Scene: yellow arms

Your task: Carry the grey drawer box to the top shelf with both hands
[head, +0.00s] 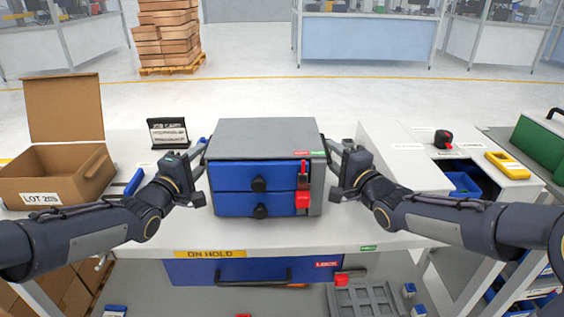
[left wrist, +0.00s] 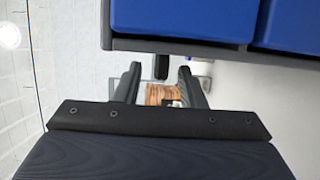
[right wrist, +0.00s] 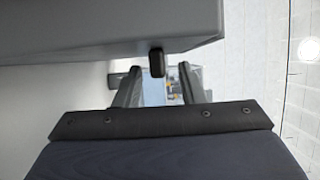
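The grey drawer box (head: 265,135) stands upright on the white table, with two blue drawers, black knobs and red latch parts on its front. My left gripper (head: 198,174) is at its left side and my right gripper (head: 337,174) at its right side. In the left wrist view, the fingers (left wrist: 159,76) are spread, with a dark side handle (left wrist: 161,66) between or just beyond the tips. In the right wrist view, the fingers (right wrist: 158,76) are also spread near a dark side handle (right wrist: 156,62). Neither gripper visibly clamps a handle. I cannot identify a top shelf.
An open carton (head: 60,180) and a black sign holder (head: 168,132) are on the left. A side table (head: 410,165) on the right holds a yellow device (head: 507,165) and a blue bin (head: 463,184). Below the tabletop are a blue drawer (head: 225,271) and a grey tray (head: 363,302).

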